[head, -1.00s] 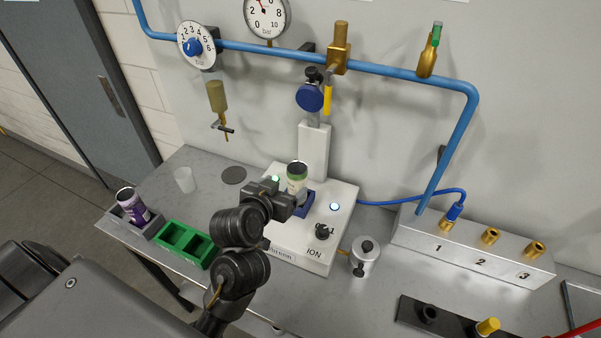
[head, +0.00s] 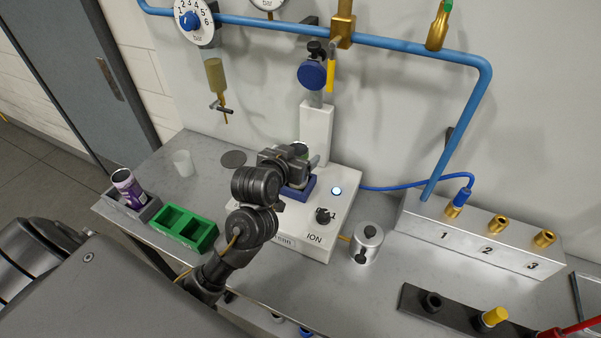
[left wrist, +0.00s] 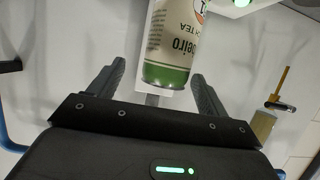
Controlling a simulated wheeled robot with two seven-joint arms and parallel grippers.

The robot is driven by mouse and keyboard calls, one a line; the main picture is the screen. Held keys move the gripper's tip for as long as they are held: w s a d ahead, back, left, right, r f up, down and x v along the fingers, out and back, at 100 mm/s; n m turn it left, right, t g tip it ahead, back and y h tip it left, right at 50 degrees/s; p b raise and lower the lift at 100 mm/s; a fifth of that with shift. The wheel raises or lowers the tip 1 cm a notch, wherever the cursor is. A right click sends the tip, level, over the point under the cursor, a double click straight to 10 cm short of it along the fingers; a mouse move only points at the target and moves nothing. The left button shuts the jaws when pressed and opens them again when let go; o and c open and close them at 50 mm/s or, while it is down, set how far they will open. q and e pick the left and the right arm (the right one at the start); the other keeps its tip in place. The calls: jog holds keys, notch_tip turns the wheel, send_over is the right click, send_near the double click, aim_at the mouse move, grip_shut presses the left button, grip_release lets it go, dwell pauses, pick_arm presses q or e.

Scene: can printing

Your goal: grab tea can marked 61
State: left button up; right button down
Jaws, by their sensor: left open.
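A tea can (left wrist: 172,50) with a cream label and green band shows in the left wrist view. Its lettering is upside down there, and its number cannot be read. My left gripper (left wrist: 158,75) is open, one finger on either side of the can's green end. Contact cannot be told. In the head view the left gripper (head: 290,158) is over the blue holder (head: 300,190) on the white machine and hides most of the can (head: 300,148). My right gripper is out of view.
A purple can (head: 128,188) leans in a grey box (head: 146,212) at the left, beside an empty green tray (head: 184,228). A clear cup (head: 183,163) stands behind.

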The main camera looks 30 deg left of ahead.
pick_arm(q)
jog(key=w+f+b, duration=0.1)
jog(key=w+a+f+b, duration=0.1)
jog(key=w, duration=0.1)
jog(key=shift+w+f+b, duration=0.1)
jog(key=shift+f+b, duration=0.1)
jog(key=shift+b, duration=0.1)
jog(key=shift+w, duration=0.45)
jog(key=shift+s+d+r, duration=0.1)
jog(key=shift+c, duration=0.3)
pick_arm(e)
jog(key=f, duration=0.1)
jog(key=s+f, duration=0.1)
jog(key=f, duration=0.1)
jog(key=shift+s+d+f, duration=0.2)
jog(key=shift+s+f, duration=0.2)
